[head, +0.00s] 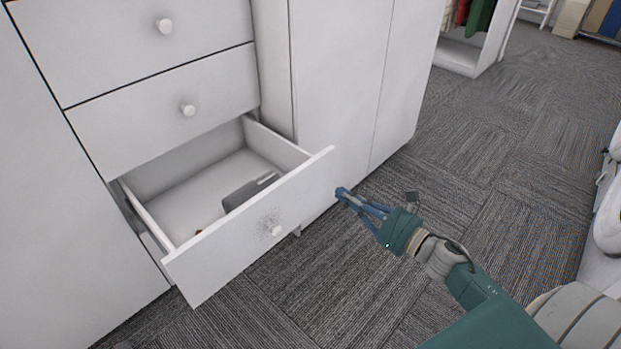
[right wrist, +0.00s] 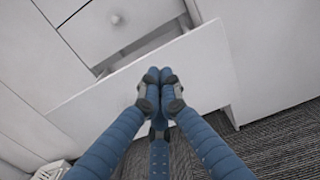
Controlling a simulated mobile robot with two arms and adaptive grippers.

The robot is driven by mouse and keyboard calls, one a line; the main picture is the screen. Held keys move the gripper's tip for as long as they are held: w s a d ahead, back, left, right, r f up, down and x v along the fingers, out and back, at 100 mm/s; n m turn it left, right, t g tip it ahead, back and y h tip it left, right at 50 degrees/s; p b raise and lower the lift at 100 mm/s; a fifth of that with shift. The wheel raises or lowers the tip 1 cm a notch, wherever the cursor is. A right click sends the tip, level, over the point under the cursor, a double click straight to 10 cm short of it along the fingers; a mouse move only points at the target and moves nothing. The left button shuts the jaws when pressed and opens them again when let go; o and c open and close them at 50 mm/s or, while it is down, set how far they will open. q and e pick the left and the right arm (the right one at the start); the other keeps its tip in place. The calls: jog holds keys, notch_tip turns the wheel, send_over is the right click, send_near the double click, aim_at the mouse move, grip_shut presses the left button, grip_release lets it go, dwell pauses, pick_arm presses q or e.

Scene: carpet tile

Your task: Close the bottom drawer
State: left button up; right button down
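The bottom drawer (head: 215,258) of the white cabinet is pulled out and open. Its front panel has a round white knob (head: 278,231). A grey item (head: 247,192) and a small red thing lie inside. My right gripper (head: 342,193) is just to the right of the drawer front's right end in the head view, with its fingers pointing at the cabinet. In the right wrist view its blue fingertips (right wrist: 159,75) are together with nothing seen between them, in front of the drawer panel (right wrist: 205,62). I cannot tell whether they touch it. My left gripper is not in view.
Two shut drawers (head: 160,110) are above the open one. Tall white cabinet doors (head: 335,80) stand to the right. The grey carpet (head: 480,150) is clear in front and to the right. A white object (head: 608,205) stands at the right edge.

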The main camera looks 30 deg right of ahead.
send_near(304, 169)
jog(key=w, duration=0.2)
jog(key=x, duration=0.3)
jog(key=shift+w+a+b, duration=0.3)
jog(key=shift+a+b, duration=0.05)
jog(key=shift+a, duration=0.1)
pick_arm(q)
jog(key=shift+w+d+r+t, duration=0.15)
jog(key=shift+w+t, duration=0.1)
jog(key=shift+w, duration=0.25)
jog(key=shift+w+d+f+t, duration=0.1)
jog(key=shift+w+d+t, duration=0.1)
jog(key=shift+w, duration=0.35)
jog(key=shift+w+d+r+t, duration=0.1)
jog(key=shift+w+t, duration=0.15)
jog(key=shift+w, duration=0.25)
pick_arm(e)
jog(key=shift+w+a, duration=0.25)
jog(key=shift+w, duration=0.35)
jog(key=shift+w, duration=0.1)
